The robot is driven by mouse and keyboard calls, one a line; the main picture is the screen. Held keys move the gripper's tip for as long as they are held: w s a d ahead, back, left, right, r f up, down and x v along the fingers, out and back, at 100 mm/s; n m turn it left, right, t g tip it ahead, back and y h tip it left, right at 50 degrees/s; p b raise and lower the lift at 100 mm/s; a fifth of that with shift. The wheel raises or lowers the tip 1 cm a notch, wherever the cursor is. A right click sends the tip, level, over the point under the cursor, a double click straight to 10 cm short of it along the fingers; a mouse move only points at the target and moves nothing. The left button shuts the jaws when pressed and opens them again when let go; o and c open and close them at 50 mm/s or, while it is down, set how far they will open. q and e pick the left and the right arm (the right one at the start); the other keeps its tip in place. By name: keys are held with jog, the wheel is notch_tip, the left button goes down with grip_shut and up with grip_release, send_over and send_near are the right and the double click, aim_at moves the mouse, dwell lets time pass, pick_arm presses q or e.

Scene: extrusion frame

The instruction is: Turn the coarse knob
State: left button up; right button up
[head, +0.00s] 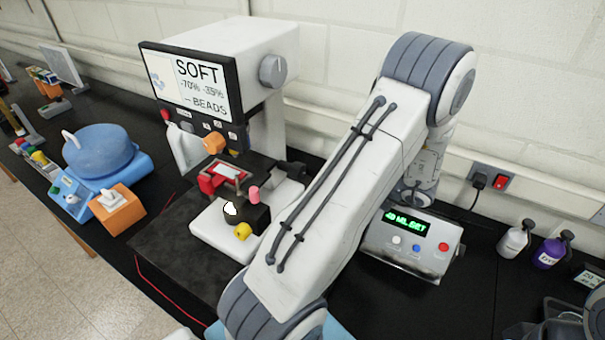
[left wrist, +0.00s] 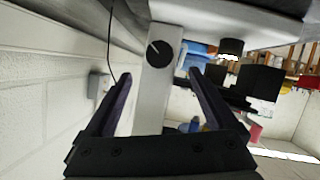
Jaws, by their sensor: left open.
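The microscope (head: 222,45) stands at the back of the bench, with a screen reading SOFT. A grey round knob (head: 272,70) is on the side of its head. In the left wrist view a black round knob (left wrist: 160,53) with a white pointer line sits on the white column (left wrist: 155,95). My left gripper (left wrist: 160,77) is open and empty, its two dark fingers spread either side of the column. The black knob lies beyond the gap between the fingertips, apart from both. In the head view my arm hides this gripper. My right gripper does not show.
A control box (head: 410,240) with a green display stands behind my arm. Two bottles (head: 530,243) are at the right. A blue round device (head: 100,150) and an orange box (head: 116,208) are at the left. The wall lies close beside the gripper in the wrist view.

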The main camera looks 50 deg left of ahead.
aim_at(301, 173)
pick_arm(q)
jog(key=a+f+n, duration=0.1)
jog(key=a, duration=0.2)
jog(key=s+a+f+n+t, duration=0.1)
jog(key=a, duration=0.2)
jog(key=s+a+f+n+y, duration=0.1)
jog(key=a, duration=0.2)
jog(key=shift+a+f+t+p, duration=0.15)
jog(key=shift+f+t+p, duration=0.1)
jog(key=shift+t+p, duration=0.15)
jog(key=shift+a+f, duration=0.15)
jog(key=shift+a, duration=0.15)
